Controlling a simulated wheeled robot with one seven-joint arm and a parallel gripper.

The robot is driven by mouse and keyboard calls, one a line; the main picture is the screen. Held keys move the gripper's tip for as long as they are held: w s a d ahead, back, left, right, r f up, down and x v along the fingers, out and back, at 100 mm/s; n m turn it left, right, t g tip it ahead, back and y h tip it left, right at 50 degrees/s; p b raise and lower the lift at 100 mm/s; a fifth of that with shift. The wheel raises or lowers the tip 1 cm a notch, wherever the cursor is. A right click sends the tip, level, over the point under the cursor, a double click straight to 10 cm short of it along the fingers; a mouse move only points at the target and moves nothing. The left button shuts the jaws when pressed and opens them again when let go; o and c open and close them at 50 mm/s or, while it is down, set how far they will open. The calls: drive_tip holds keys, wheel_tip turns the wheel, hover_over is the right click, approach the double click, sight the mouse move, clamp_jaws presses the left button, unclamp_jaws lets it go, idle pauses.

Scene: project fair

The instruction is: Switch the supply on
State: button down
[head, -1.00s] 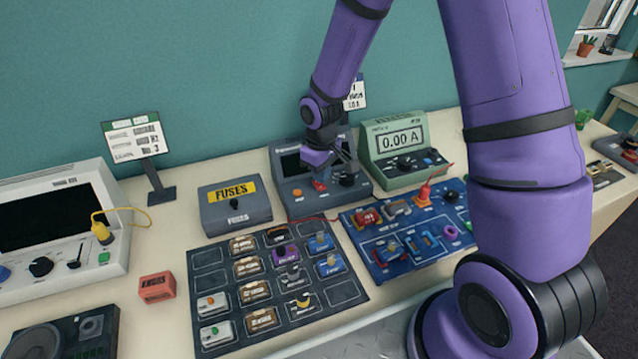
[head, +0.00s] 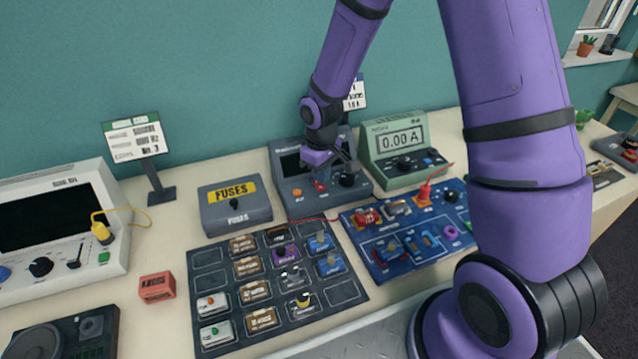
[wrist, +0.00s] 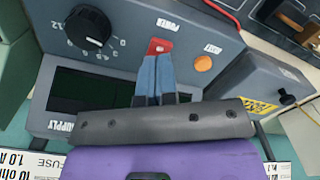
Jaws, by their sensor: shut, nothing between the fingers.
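The grey supply (head: 297,203) stands at the back of the table, below my forearm. Its front carries a red power switch (head: 319,186), an orange reset button (head: 297,192) and a black dial (head: 347,180). My gripper (wrist: 156,58) is shut and empty, its fingertips right at the red switch (wrist: 159,46) in the wrist view. They cover part of it, and I cannot tell whether they touch it or which way it is set. The supply's display (wrist: 92,93) looks dark and is partly hidden by my gripper.
A fuse box (head: 235,212) stands left of the supply, and a green meter (head: 395,178) reading 0.00 A stands right. In front lie a dark parts tray (head: 208,283) and a blue circuit board (head: 385,272). A red wire runs near the supply's front.

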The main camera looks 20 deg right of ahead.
drive_tip(key=shift+f, duration=1.2)
idle(1.3)
drive_tip(key=shift+r, duration=3.5)
wheel_tip(320, 180, up, 11)
drive_tip(key=m+t, duration=0.2)
hover_over(321, 187)
drive_tip(key=s+d, duration=0.3)
drive_tip(key=s, duration=0.1)
drive_tip(key=s+d+r+m+t, duration=0.1)
drive_tip(key=s+d+r+m, duration=0.1)
drive_tip(key=s+r, duration=0.6)
drive_tip(key=s+d+r+m+t, duration=0.2)
drive_tip(key=s+r, duration=0.7)
drive_tip(key=s, duration=0.5)
drive_tip(key=shift+r, duration=0.2)
drive_tip(key=shift+w, duration=0.1)
